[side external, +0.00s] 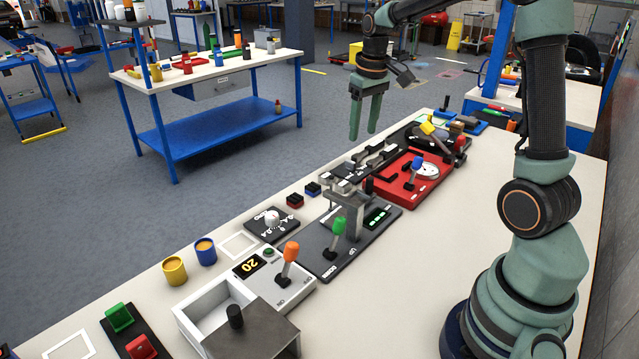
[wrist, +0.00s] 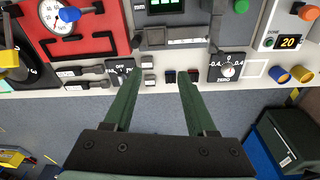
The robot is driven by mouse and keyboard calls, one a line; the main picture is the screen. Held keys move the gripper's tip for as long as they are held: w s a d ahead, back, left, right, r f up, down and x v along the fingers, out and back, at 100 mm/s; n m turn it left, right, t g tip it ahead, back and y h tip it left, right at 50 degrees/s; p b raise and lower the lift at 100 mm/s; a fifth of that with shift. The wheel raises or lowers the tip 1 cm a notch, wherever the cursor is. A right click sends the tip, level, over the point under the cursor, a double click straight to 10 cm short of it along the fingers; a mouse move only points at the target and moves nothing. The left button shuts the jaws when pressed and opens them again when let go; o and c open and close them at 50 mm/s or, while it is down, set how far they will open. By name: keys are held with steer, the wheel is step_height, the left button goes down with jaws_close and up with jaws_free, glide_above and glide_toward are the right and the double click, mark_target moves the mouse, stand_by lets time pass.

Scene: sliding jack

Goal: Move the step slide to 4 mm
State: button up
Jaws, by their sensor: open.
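The jack unit is a dark plate (side external: 352,243) with a green lever (side external: 338,226), a green-lit display (side external: 377,216) and UP and DOWN lettering. A grey block assembly (side external: 345,192) stands on it. In the wrist view a grey slotted bar (wrist: 190,34) lies across the unit at the top, with a black knob near its left end. This looks like the step slide, but its millimetre marks are too small to read. My gripper (side external: 363,136) is open and empty above the bench's far edge, apart from the unit. Its fingers (wrist: 161,76) point toward the bench in the wrist view.
A red unit (side external: 408,188) with a gauge and blue lever sits beyond the jack unit. Nearer are a dial plate (side external: 272,224), a white drawer box (side external: 222,305) with an orange lever, and two cups (side external: 174,271). Bench space toward my base is clear.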

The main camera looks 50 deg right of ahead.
steer(key=g, duration=0.1)
glide_above(370, 178)
step_height(370, 178, down, 6)
steer(key=shift+m+y, duration=0.3)
step_height(370, 178, down, 12)
steer(key=shift+r, duration=0.25)
jaws_close()
stand_by(1.1)
